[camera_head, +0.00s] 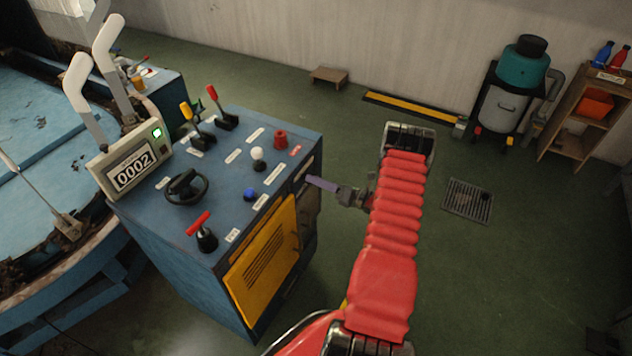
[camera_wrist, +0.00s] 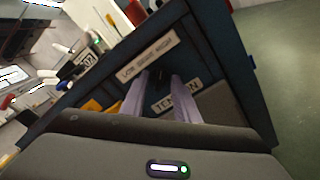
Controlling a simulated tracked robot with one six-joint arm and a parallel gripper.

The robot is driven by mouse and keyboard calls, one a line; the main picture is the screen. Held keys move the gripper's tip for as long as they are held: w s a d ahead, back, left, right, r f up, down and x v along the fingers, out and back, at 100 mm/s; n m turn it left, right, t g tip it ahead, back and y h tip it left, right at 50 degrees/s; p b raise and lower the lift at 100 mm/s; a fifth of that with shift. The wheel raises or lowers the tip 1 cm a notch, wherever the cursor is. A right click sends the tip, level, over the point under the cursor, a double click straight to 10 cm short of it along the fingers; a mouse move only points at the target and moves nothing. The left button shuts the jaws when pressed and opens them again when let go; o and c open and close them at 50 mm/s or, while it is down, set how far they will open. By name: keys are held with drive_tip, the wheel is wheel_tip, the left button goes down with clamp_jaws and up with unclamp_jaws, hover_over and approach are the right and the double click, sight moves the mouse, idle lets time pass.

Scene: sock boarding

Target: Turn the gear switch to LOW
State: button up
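The blue control cabinet (camera_head: 170,237) stands left of centre in the head view. Its upper side face carries a label reading LOW GEAR HIGH (camera_wrist: 147,55) in the wrist view. Below that label is a small dark part (camera_wrist: 159,78), likely the gear switch; its setting cannot be made out. My gripper (camera_head: 311,180) is at the cabinet's right side, pointing at this face. In the wrist view my gripper (camera_wrist: 160,82) has its two pale purple fingers apart, one on each side of the dark part. I cannot see any contact.
A TENSION label (camera_wrist: 177,97) lies just below. The cabinet top has a black handwheel (camera_head: 186,187), a red T-handle (camera_head: 200,224), yellow and red levers, and knobs. Green floor to the right is mostly clear.

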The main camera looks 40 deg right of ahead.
clamp_jaws()
idle(0.3)
idle(0.4)
